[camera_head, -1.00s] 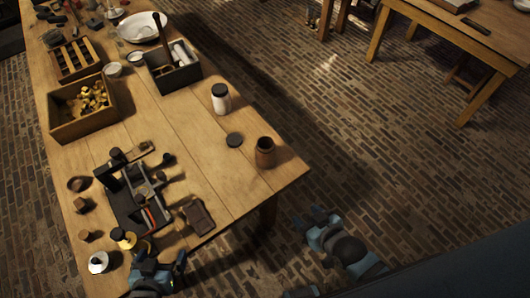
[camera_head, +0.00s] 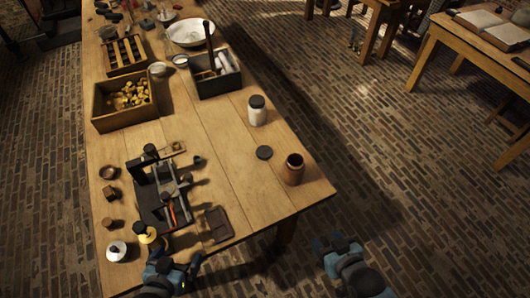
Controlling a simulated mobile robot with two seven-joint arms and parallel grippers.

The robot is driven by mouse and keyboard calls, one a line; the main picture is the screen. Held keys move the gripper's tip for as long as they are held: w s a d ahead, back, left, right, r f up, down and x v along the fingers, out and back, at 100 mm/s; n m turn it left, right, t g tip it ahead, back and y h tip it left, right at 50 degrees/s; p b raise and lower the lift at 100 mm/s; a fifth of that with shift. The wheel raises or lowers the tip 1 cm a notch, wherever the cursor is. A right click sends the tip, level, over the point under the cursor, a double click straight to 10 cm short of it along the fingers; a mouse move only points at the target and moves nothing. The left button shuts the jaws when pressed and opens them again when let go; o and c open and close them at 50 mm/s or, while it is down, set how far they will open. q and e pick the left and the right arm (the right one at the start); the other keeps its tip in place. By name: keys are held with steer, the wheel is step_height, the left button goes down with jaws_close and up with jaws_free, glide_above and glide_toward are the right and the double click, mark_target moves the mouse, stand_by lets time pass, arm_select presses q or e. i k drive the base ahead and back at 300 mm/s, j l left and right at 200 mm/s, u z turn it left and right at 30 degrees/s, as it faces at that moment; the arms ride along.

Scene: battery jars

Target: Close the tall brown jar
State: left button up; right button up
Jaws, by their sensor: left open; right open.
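The tall brown jar (camera_head: 292,171) stands upright and open near the right edge of the table, its dark mouth facing up. My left gripper (camera_head: 180,262) is open and empty at the table's front edge, below the dark metal device. My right gripper (camera_head: 335,243) is open and empty, off the table's right corner and below the jar. Neither gripper touches the jar or the lid.
A white jar with a black lid (camera_head: 257,111) stands behind the loose lid. A dark metal device (camera_head: 154,205) and a small brown tray (camera_head: 217,225) lie at the front left. A wooden box (camera_head: 104,123) and a dark caddy (camera_head: 219,87) stand farther back. The table around the jar is clear.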

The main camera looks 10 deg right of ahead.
mark_target(294, 169)
steer(key=k, duration=0.65)
steer(key=u, duration=3.5)
steer(key=k+l, duration=0.65)
steer(key=k, duration=0.15)
steer(key=k+l, duration=0.7)
steer(key=k, duration=0.1)
